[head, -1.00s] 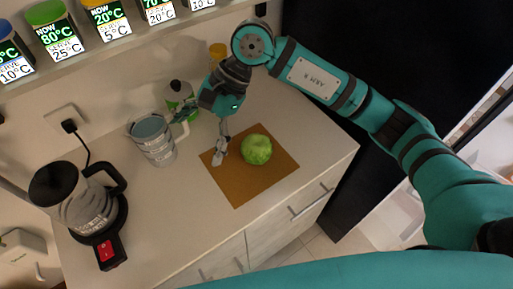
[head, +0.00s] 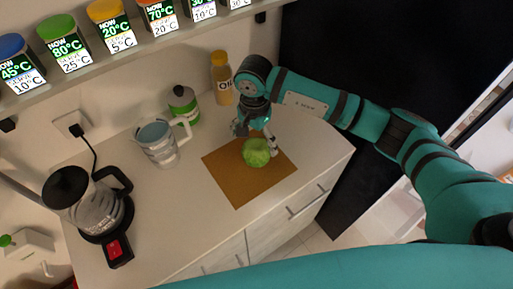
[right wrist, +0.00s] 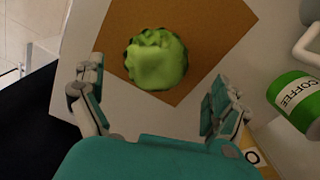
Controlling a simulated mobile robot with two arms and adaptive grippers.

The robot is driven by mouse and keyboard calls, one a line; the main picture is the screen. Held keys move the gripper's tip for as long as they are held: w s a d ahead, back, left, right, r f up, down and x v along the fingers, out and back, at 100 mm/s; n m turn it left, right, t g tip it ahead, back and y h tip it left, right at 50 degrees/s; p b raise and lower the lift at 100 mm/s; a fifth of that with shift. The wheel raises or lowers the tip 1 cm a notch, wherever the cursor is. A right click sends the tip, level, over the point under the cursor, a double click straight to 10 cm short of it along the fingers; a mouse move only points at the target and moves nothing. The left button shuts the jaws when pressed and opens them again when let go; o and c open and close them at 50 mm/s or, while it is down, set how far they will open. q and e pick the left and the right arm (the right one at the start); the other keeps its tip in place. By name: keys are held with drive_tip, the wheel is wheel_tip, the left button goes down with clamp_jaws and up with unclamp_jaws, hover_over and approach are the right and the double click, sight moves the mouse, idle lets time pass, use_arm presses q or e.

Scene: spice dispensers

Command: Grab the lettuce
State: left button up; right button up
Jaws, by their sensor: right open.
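The lettuce (head: 256,152) is a round green head on a brown board (head: 228,187) on the counter. My right gripper (head: 256,136) is open just above and behind it, with one finger in front of the lettuce's right edge. In the right wrist view the lettuce (right wrist: 156,58) lies ahead, between the two spread fingers (right wrist: 155,92), with a gap on both sides. The fingers do not appear to touch it. My left gripper is out of view.
A measuring jug (head: 160,146), a coffee jar (head: 184,103) and an oil bottle (head: 221,80) stand behind the board. The counter's front right is clear.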

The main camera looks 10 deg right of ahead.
sight(256, 145)
drive_tip(key=shift+f, duration=0.3)
drive_tip(key=f+p, duration=0.1)
drive_tip(key=f, duration=0.1)
drive_tip(key=f+p, duration=0.2)
drive_tip(key=shift+s+d+f, duration=0.2)
drive_tip(key=shift+f, duration=0.5)
drive_tip(key=shift+w, duration=0.1)
drive_tip(key=c, duration=1.4)
drive_tip(key=shift+r, duration=0.1)
